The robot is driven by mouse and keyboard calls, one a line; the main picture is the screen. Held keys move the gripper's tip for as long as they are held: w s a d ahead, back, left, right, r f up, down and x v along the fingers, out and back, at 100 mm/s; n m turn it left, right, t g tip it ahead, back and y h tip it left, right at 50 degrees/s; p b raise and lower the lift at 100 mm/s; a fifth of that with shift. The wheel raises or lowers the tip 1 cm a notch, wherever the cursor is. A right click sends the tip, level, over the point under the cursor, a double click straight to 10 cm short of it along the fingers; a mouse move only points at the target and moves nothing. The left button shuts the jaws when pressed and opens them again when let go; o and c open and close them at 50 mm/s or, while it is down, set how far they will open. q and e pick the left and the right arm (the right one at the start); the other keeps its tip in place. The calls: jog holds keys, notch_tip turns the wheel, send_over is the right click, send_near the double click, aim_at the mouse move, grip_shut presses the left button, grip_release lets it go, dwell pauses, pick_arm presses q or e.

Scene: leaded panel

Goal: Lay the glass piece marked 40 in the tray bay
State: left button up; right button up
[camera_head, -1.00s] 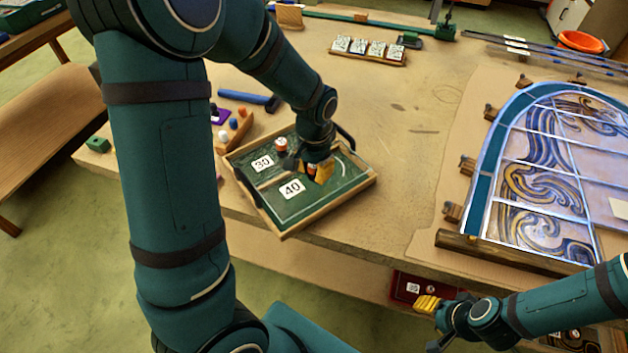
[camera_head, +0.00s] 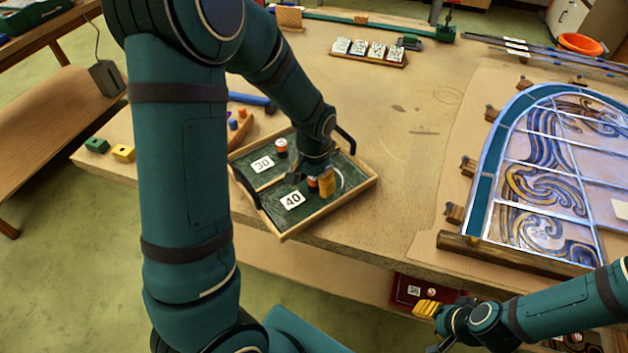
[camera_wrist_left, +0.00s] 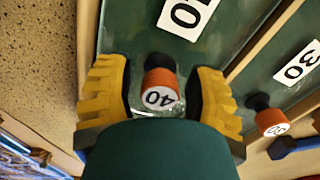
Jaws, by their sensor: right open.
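The glass piece marked 40 shows mainly by its orange knob (camera_head: 313,184) with a white top; the number reads clearly in the left wrist view (camera_wrist_left: 160,92). It is in the near bay of the green tray (camera_head: 329,213), beside the label 40 (camera_head: 292,200). The clear glass is hard to make out. My left gripper (camera_head: 320,186) is low over that bay. In the left wrist view its yellow pads stand on either side of the knob, with gaps on both sides. My right gripper (camera_head: 427,309) is open and empty, in front of the table edge.
A second orange knob (camera_head: 281,146) stands in the tray's far bay by the label 30 (camera_head: 262,164). The leaded panel (camera_head: 550,170) lies at right. Small tiles (camera_head: 368,50) stand at the back. The middle table is clear.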

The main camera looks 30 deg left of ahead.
pick_arm(q)
jog(key=shift+r, duration=0.15)
jog(key=shift+w+r, duration=0.1)
jog(key=shift+r, duration=0.25)
notch_tip(320, 180, up, 11)
jog(key=p, duration=0.2)
jog(key=shift+r, duration=0.15)
dwell(0.3)
